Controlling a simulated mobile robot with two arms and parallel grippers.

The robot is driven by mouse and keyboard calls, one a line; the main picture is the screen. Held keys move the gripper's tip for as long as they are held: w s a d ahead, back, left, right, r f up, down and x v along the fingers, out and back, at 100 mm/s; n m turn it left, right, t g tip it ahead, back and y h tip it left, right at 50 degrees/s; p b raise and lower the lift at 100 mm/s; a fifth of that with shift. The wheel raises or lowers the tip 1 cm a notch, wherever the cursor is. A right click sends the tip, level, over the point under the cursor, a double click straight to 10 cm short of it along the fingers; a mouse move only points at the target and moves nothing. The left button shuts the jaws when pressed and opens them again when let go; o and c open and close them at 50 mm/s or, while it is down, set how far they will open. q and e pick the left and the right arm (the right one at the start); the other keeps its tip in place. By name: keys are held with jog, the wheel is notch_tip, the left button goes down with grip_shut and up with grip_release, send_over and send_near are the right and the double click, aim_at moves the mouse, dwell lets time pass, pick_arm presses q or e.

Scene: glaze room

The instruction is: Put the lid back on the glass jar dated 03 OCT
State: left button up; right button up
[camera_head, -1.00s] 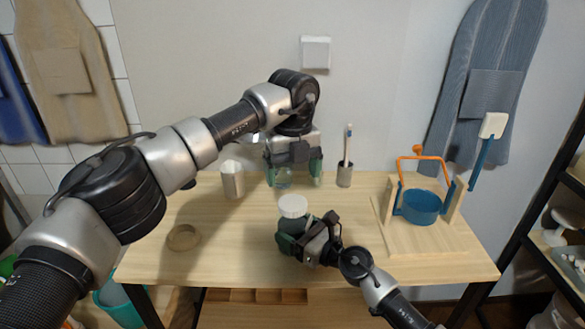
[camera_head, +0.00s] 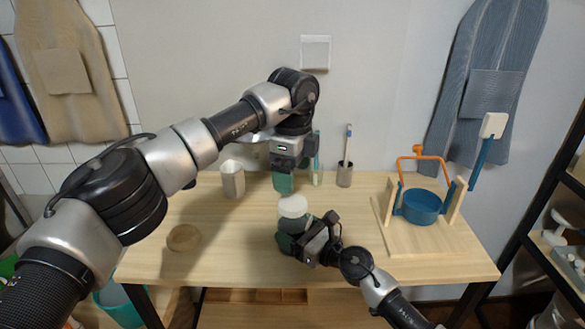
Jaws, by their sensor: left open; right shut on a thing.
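My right gripper (camera_head: 292,238) is shut on a white-topped round container (camera_head: 293,207) near the middle of the table. Its green fingers cover the container's lower part. I cannot tell whether the white top is a separate lid, and no date is readable. My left gripper (camera_head: 284,182) is open above the back of the table, its green fingertip pointing down. The glass seen there earlier is hidden behind it. A round wooden piece (camera_head: 183,238) lies flat at the left; I cannot tell if it is a lid or a dish.
A white cup (camera_head: 232,180) stands left of my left gripper. A thin green upright thing (camera_head: 316,165) and a metal holder with a brush (camera_head: 344,175) stand at its right. A wooden stand with a blue pot (camera_head: 420,207) fills the right side. The table's front left is clear.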

aim_at(292, 202)
pick_arm(q)
notch_tip(292, 202, down, 8)
jog(key=shift+r, duration=0.15)
dwell(0.4)
